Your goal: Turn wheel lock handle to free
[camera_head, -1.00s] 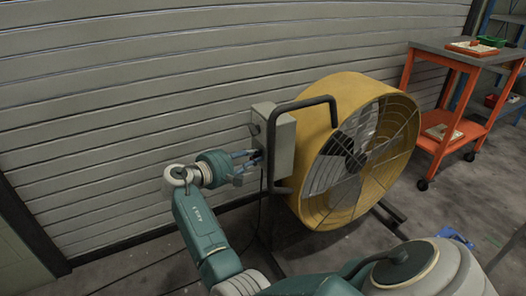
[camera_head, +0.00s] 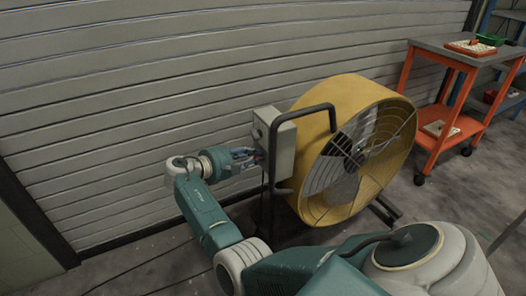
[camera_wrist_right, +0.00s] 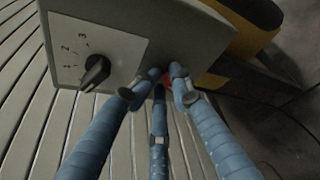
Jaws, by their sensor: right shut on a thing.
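My right gripper (camera_head: 252,159) is at the left side of a grey control box (camera_head: 281,150) fixed to a large yellow drum fan (camera_head: 325,95). In the right wrist view the blue fingers (camera_wrist_right: 160,88) are closed around a small red part (camera_wrist_right: 169,79) near the lower edge of the box. The fingers hide most of the red part, so I cannot tell its full shape or how it is turned. A black knob (camera_wrist_right: 97,70) on a numbered white plate sits left of the fingers, apart from them. No wheel lock handle can be clearly made out. My left gripper is not in view.
A black tube handle (camera_head: 303,110) bends around the box and fan side. A grey shutter wall (camera_head: 130,100) stands close behind my right arm. An orange trolley (camera_head: 444,100) stands at the right, with open floor between it and the fan.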

